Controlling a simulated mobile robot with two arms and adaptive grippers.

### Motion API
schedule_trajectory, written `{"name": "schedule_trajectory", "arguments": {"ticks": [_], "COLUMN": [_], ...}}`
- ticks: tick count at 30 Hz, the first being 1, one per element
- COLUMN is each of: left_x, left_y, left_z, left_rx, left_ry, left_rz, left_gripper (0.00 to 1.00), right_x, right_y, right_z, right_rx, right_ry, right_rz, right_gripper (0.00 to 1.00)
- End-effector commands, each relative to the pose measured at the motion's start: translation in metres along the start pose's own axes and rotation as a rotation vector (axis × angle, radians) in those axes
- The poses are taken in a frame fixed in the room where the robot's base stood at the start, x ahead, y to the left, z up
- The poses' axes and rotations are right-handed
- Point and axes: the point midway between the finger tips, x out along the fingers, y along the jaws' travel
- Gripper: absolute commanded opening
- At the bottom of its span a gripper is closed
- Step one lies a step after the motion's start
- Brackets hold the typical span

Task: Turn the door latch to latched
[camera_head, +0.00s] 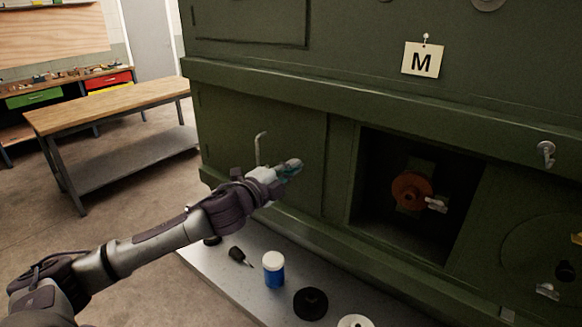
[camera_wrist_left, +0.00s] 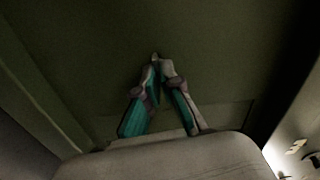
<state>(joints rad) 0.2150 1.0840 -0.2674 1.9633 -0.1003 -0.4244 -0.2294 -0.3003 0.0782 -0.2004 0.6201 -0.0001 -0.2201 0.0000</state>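The green door panel (camera_head: 225,125) sits flush in the green fuselage wall, left of an open square recess. A thin, bent pale metal handle (camera_head: 260,148) stands out at the panel; I cannot tell if it is the latch. My left gripper (camera_head: 292,168) is at the panel, just right of this handle. In the left wrist view its teal-padded fingers (camera_wrist_left: 160,64) meet at their tips against the dark green surface. A small grey bit shows at the tips; I cannot tell whether it is a latch or fingertip. No other door latch is clear. My right gripper is not in view.
The recess (camera_head: 365,205) holds an orange round part (camera_head: 411,190) with a metal wing handle. Below, a grey ledge (camera_head: 225,268) carries a blue jar (camera_head: 273,269) and a black disc (camera_head: 310,304). A wooden bench (camera_head: 110,103) stands left, with open floor around it.

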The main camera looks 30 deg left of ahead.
Motion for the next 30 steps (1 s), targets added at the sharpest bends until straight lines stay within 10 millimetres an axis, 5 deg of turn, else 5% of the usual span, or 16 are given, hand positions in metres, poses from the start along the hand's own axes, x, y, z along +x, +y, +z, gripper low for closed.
{"name": "schedule_trajectory", "arguments": {"ticks": [27,30], "left_x": [-0.0001,-0.0001], "left_y": [0.0018,0.0017], "left_z": [0.0001,0.0001], "left_rx": [0.171,0.17], "left_ry": [0.0,0.0], "left_rz": [0.002,0.002], "left_gripper": [0.0,0.22], "right_x": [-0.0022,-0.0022], "right_y": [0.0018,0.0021], "right_z": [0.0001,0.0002], "right_rx": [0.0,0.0], "right_ry": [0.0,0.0], "right_rz": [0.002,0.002], "right_gripper": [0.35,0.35]}}
